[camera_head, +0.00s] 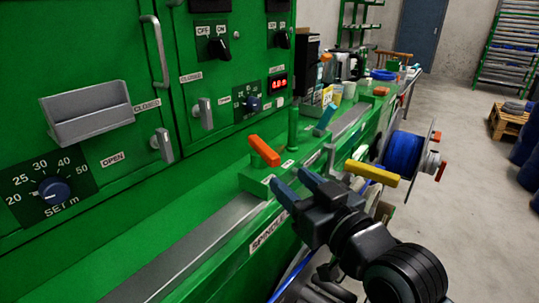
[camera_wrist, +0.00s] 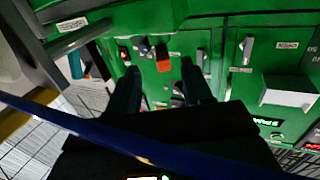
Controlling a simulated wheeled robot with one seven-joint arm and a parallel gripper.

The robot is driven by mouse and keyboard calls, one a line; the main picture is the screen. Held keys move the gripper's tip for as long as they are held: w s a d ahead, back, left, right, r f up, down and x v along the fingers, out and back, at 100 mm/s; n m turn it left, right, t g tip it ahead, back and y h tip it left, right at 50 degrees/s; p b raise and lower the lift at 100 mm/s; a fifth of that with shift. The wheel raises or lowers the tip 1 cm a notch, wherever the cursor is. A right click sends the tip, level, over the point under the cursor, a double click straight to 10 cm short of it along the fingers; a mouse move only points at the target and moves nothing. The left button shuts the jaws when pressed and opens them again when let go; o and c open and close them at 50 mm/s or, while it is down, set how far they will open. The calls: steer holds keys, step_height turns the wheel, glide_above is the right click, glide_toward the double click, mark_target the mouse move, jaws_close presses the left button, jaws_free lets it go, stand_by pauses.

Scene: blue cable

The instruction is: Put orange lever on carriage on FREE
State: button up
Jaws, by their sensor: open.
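The orange lever (camera_head: 264,150) stands tilted on top of the green carriage (camera_head: 250,182), its upper end leaning to the left in the head view. Small white labels sit beside it on the carriage, too small to read. My gripper (camera_head: 297,183) has its two blue-tipped fingers apart and empty, just right of the carriage and lever. In the wrist view the orange lever (camera_wrist: 163,64) shows beyond and between the open fingers (camera_wrist: 160,75), with a gap in front of it. I cannot tell whether the fingers touch the carriage.
A grey rail (camera_head: 200,250) runs along the green bench. A yellow handle (camera_head: 372,173) and a blue cable spool (camera_head: 403,154) are to the right of my gripper. The control panel wall (camera_head: 100,200) rises at left. Blue cable crosses the wrist view (camera_wrist: 60,118).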

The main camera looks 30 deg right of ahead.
mark_target(277, 165)
steer(key=shift+w+a+r, duration=0.1)
steer(key=shift+w+r, duration=0.4)
steer(key=shift+w, duration=0.1)
steer(key=w, duration=0.5)
steer(key=w+p, duration=0.1)
steer(key=w, duration=0.1)
steer(key=shift+w+a, duration=0.15)
steer(key=shift+a, duration=0.15)
steer(key=shift+c, duration=0.2)
jaws_close()
